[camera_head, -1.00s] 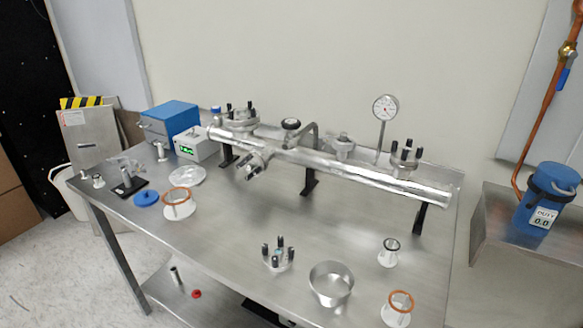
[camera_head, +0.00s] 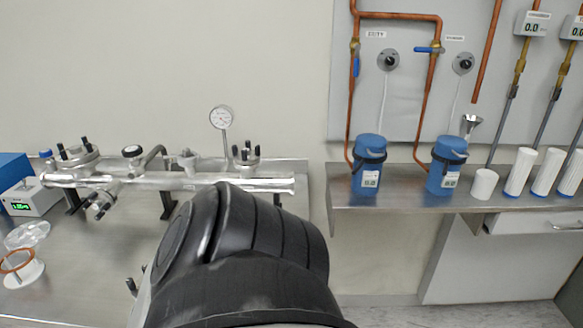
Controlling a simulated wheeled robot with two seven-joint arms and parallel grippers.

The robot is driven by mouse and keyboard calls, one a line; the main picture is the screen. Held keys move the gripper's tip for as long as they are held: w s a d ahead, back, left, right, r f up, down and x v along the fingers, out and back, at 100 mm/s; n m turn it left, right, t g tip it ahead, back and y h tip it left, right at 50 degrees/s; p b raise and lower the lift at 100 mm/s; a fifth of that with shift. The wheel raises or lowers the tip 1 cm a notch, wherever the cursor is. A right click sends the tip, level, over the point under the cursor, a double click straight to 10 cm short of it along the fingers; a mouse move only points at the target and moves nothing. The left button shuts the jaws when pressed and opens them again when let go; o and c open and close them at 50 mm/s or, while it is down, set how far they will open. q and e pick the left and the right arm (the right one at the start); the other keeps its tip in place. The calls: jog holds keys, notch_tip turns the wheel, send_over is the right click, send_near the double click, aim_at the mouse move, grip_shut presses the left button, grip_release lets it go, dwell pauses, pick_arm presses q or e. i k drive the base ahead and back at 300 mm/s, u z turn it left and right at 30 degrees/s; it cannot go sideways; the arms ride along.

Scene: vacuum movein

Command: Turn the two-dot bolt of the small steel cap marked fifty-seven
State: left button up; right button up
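A long steel tube (camera_head: 215,182) stands on black supports on the steel bench. A flange with several black bolts (camera_head: 78,155) sits on top of its left end, another (camera_head: 246,155) sits on its right end, and a tilted one (camera_head: 102,202) sticks out from its front side. The number fifty-seven and any dots are too small to read, so I cannot tell which cap is which. A large black link of my arm covers the front middle of the bench, with a few dark bolt tips showing beside it. Neither of my grippers is in view.
A dial gauge (camera_head: 221,118) rises behind the tube. A grey box with a green display (camera_head: 30,198) and a copper-ringed fitting (camera_head: 20,268) are at left. Blue canisters (camera_head: 368,166) and white cylinders (camera_head: 519,172) stand on the right shelf, below copper pipes.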

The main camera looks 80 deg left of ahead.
aim_at(86, 204)
jog(key=z, duration=0.45)
jog(key=k, duration=3)
jog(key=u, duration=0.1)
